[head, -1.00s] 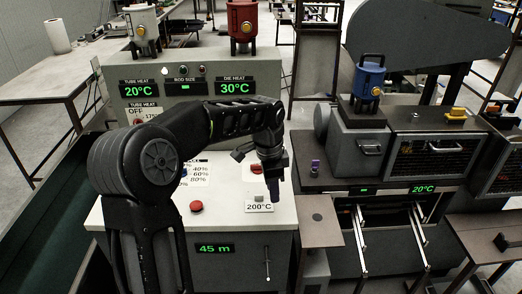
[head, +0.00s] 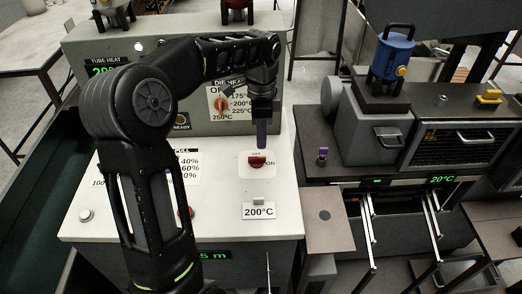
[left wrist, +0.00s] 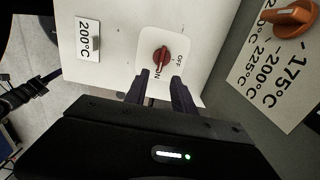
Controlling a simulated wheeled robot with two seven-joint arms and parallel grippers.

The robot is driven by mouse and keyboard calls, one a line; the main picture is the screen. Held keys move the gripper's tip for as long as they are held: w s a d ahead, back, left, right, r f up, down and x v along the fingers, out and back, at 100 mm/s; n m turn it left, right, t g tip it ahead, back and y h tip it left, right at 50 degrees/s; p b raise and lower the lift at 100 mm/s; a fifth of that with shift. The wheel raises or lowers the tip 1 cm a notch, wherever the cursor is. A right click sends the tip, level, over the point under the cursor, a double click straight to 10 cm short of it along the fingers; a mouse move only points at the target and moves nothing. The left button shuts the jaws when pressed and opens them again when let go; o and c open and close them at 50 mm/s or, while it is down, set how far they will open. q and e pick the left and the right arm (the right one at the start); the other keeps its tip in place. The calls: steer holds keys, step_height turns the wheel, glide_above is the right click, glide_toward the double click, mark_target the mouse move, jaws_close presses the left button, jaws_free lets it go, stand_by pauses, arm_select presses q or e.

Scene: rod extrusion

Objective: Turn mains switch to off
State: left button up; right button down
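The mains switch (head: 257,161) is a red rotary knob on a white plate, on the sloped pale top of the control console. OFF is printed above it and ON to its right in the head view; the knob seems to lie towards ON. In the left wrist view the red knob (left wrist: 161,60) is just beyond the fingertips, in line with the gap. My left gripper (head: 261,146) points down just behind and above the switch. Its fingers (left wrist: 160,76) are apart with nothing between them; contact with the knob does not show. My right gripper is out of view.
An orange temperature dial (head: 221,105) is on the upright panel behind the switch. A 200°C label (head: 259,211) is in front of it. A white button (head: 86,215) sits at left, and a red button (head: 185,212) is partly behind my arm. A blue-topped machine (head: 391,52) stands at right.

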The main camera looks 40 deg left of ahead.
mark_target(261, 157)
arm_select(q)
steer(key=shift+f, duration=0.1)
steer(key=shift+f+p, duration=0.65)
steer(key=shift+f, duration=3.2)
steer(key=shift+c, duration=0.4)
jaws_close()
